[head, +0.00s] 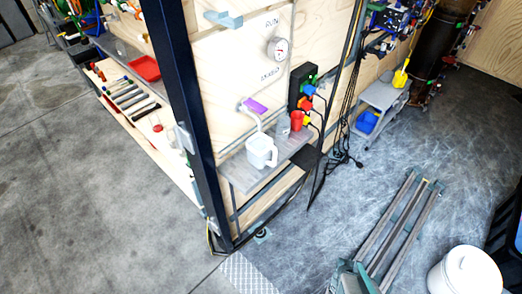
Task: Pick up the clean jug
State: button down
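A white jug (261,151) with a handle stands upright on a small grey shelf (245,178) fixed to the plywood wall. It is the only white jug I see, and I cannot tell from here whether it is clean. A grey cup-like item (283,128) and a red container (297,121) stand close behind it to the right. My gripper is not in view.
A dark upright post (187,95) stands left of the shelf. Black cables (330,130) hang to its right. A grey ladder-like frame (400,235) and a white bucket (466,272) are on the floor at lower right. The floor at left is clear.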

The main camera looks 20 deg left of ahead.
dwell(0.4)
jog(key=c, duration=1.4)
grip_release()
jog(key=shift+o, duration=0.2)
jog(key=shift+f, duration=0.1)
